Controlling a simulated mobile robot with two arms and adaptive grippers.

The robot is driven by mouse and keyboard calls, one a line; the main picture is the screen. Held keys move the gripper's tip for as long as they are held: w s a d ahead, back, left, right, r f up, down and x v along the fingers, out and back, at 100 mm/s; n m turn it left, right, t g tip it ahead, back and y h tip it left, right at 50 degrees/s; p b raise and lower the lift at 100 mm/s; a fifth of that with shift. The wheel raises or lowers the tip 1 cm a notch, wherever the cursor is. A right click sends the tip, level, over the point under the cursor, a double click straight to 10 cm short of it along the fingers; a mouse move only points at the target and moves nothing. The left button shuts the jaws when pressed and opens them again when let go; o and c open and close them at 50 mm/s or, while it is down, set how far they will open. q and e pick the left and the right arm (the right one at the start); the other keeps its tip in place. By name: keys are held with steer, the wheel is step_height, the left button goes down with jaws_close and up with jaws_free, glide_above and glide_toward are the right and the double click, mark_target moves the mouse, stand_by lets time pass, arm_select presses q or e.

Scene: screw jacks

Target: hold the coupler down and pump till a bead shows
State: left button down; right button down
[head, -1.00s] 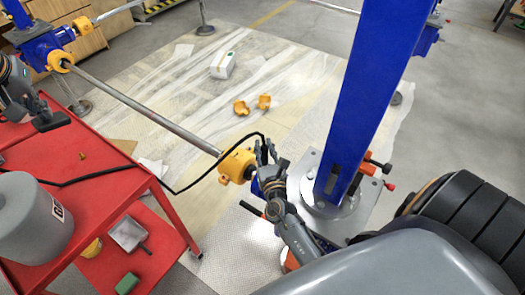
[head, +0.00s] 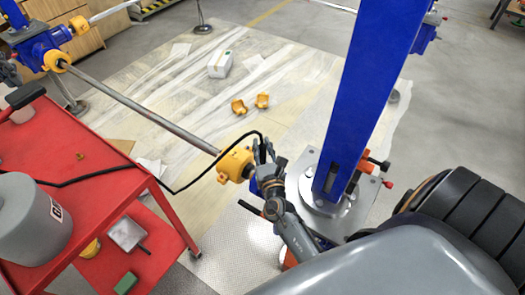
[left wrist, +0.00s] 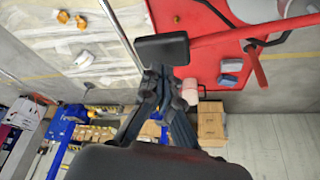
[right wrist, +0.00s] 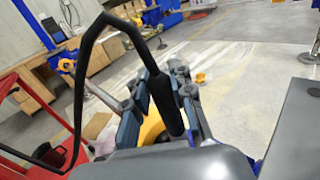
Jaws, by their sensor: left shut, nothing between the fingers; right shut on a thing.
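My right gripper (head: 263,160) is shut on the coupler at the end of the black hose. In the right wrist view, the coupler's thick black sleeve (right wrist: 165,100) sits between the fingers. They are beside the yellow housing (head: 235,162) on the steel shaft. The coupler's tip and the fitting are hidden, and I see no bead. My left gripper (head: 8,73) is shut and empty at the head view's left edge. A black grip (head: 25,95) is close to its fingertips; it also shows in the left wrist view (left wrist: 161,49), by a red bar (left wrist: 245,33). Contact is unclear.
The red cart (head: 100,165) carries the grey grease drum (head: 30,220), with the hose (head: 95,175) crossing it. A blue post (head: 365,90) on a metal base stands right of my right gripper. Two yellow pieces (head: 250,104) and a white box (head: 220,64) lie on the sheeted floor.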

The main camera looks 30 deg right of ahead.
arm_select(q)
steer(key=shift+r, duration=2.5)
arm_select(e)
steer(key=c, duration=1.1)
jaws_free()
steer(key=shift+s, duration=0.1)
steer(key=v, duration=1.2)
steer(key=shift+a+f, duration=0.1)
